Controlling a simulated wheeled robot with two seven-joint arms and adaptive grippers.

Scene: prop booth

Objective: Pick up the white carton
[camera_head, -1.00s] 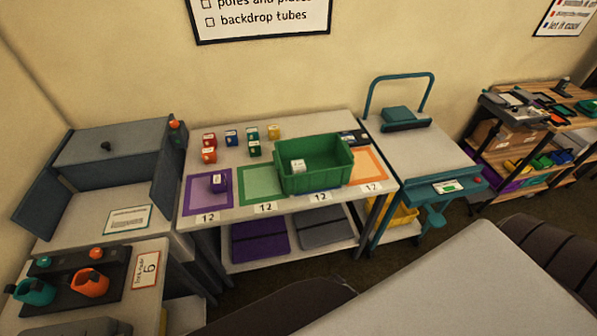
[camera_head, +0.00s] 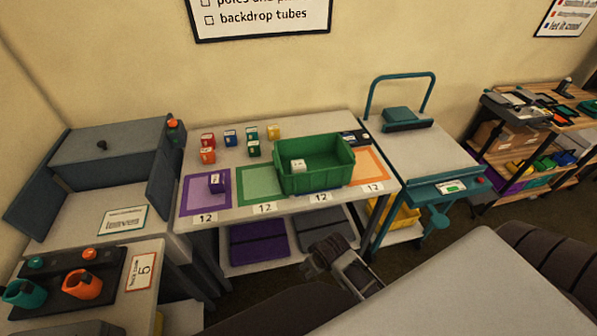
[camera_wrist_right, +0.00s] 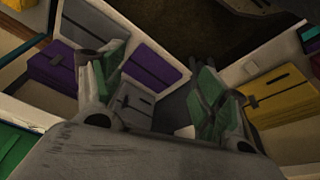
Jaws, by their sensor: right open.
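The white carton (camera_head: 298,164) is a small box inside the green bin (camera_head: 316,182), near the bin's left wall, on the white table. My right gripper (camera_head: 326,252) is in front of the table's front edge, below and in front of the bin, at about the height of the lower shelf. In the right wrist view my right gripper (camera_wrist_right: 160,92) has its two green-padded fingers spread apart with nothing between them. The carton is not seen clearly in that view. My left gripper is not in view.
The lower shelf holds purple and grey folded items (camera_head: 258,240). A teal-framed table (camera_head: 420,157) stands at right.

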